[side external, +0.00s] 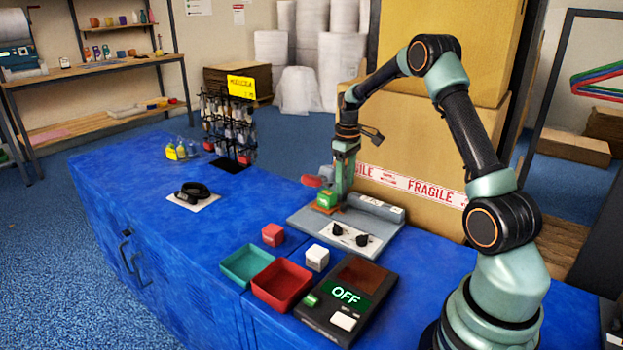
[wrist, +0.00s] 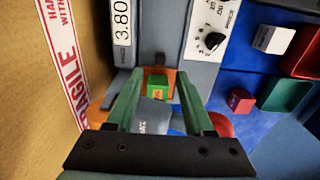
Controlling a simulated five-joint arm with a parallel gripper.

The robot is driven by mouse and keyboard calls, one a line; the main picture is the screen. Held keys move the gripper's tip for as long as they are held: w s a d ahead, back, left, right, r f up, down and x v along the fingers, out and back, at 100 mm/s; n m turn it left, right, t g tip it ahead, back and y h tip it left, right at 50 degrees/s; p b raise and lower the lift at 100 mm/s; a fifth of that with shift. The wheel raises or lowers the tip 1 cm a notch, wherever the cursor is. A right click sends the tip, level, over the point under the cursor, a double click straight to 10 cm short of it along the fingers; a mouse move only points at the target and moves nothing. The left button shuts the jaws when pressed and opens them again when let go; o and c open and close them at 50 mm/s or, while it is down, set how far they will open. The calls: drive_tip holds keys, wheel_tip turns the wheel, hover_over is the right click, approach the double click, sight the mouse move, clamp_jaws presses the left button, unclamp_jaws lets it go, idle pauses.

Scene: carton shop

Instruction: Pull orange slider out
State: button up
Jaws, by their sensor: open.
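The orange slider (side external: 322,210) is at the left end of the grey machine (side external: 303,218), low by its base plate. A small green block with an orange label (side external: 326,198) sits at the slider; in the wrist view the green block (wrist: 158,91) has orange slider surface (wrist: 171,74) around it. My gripper (side external: 339,201) points down at this end of the machine. In the wrist view my gripper (wrist: 160,76) is open, its two green fingers on either side of the slider and block. Whether the fingers touch either cannot be told.
A red rounded part (side external: 312,181) is close beside my gripper. A FRAGILE-taped carton (side external: 430,150) rises behind.

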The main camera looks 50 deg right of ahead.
sight(344, 205)
wheel_tip(344, 205, down, 6)
drive_tip(key=shift+f, duration=0.15)
idle(0.3)
clamp_jaws()
idle(1.3)
